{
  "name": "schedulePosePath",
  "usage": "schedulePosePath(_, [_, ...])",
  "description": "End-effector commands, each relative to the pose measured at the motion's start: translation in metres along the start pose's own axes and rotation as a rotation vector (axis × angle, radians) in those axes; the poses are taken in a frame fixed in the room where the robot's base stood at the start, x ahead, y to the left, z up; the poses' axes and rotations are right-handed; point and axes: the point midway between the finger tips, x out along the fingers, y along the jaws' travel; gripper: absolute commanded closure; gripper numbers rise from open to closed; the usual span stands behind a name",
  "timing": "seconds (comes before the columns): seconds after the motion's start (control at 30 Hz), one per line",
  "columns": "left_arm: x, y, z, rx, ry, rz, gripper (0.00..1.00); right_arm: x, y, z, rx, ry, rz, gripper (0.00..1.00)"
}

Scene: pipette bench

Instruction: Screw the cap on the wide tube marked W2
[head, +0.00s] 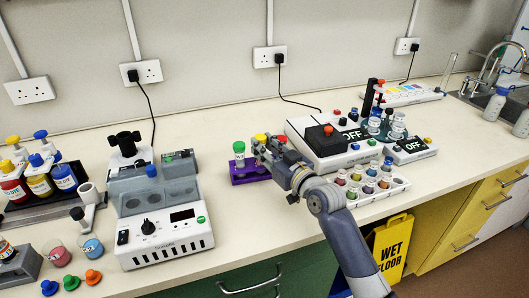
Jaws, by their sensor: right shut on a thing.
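A purple rack (247,178) stands mid-bench and holds a wide tube with a green cap (239,147). The green-capped tube (239,160) is upright at the rack's left end; its mark is too small to read. My right gripper (261,148) is at the rack's right part, shut, with a yellow cap (261,138) at its fingertips. The fingers hide what is under the yellow cap, so I cannot tell how it sits on a tube. A red cap (281,139) shows just behind the gripper. I cannot make out the W2 mark. My left gripper is out of view.
A grey device with a dial (165,232) stands left of the rack. A white tray of small vials (392,188) and a box with an OFF display (325,155) stand right. Loose coloured caps (71,283) lie at the front left. Bare bench lies before the rack.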

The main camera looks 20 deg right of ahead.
Motion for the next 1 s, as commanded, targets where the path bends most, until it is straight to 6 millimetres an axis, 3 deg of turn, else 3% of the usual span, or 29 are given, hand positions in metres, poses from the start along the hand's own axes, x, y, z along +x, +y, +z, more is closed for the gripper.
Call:
schedulePosePath(0.33, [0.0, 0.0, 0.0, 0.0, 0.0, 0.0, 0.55, 0.0, 0.0, -0.063, -0.004, 0.007, 0.001, 0.95])
schedulePosePath(0.4, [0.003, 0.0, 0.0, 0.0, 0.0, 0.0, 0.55, -0.016, 0.001, -0.055, -0.002, -0.001, 0.002, 0.95])
schedulePosePath(0.57, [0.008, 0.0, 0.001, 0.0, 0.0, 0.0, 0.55, -0.053, 0.001, -0.054, -0.005, -0.001, 0.002, 0.95])
schedulePosePath(0.8, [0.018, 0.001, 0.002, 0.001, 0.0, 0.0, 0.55, -0.121, -0.001, -0.054, -0.005, -0.002, 0.0, 0.95])
schedulePosePath(1.0, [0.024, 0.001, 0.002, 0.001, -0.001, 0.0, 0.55, -0.158, 0.0, -0.055, -0.002, -0.001, 0.001, 0.95])
